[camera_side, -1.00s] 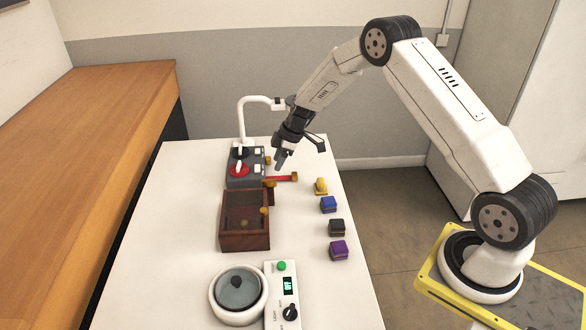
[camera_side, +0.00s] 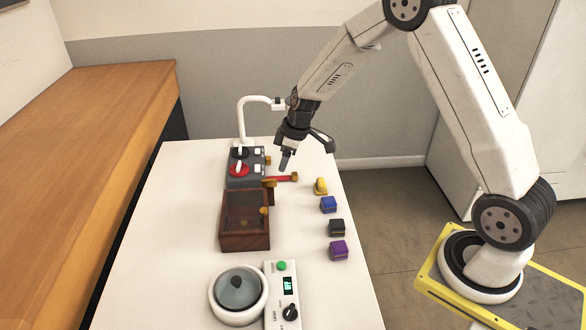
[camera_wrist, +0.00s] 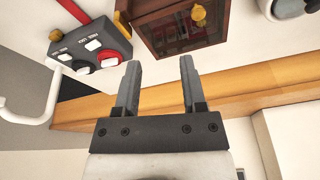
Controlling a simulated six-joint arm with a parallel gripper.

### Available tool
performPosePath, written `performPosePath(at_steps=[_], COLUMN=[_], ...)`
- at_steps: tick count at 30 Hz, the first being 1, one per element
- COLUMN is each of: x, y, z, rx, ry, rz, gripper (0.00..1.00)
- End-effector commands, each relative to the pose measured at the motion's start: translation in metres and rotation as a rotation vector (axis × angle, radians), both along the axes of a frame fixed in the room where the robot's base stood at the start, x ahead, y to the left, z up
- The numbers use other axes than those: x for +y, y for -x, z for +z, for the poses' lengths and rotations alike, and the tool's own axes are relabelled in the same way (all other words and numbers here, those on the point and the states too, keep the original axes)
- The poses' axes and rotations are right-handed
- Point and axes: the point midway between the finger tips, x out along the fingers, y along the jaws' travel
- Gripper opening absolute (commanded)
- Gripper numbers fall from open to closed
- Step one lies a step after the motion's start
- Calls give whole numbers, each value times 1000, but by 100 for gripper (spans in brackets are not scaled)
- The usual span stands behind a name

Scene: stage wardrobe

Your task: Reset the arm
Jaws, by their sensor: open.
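My gripper (camera_side: 285,161) hangs above the far right part of the white table (camera_side: 170,215), near the red bar with brass ends (camera_side: 282,179). In the wrist view my gripper (camera_wrist: 160,62) shows two dark fingers, apart, with nothing between them. The fingers are clear of the wooden box (camera_wrist: 178,25) and of the dark control box (camera_wrist: 88,45) in that view.
The brown wooden box (camera_side: 245,238) stands mid-table. Behind it is the control box with a red button (camera_side: 240,170) and a white curved pipe (camera_side: 241,118). A yellow piece (camera_side: 321,186) and blue (camera_side: 328,205), black (camera_side: 337,228) and purple (camera_side: 339,251) blocks line the right edge. A lidded pot (camera_side: 238,291) stands in front.

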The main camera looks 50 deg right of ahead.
Motion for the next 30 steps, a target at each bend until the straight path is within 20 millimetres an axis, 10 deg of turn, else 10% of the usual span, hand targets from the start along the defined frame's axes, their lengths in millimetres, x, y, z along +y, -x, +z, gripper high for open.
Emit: performPosePath(at_steps=[21, 30], x=[62, 68], y=[170, 206], z=[59, 60], rx=[42, 33], ry=[57, 52], rz=[-457, -548], gripper=[53, 53])
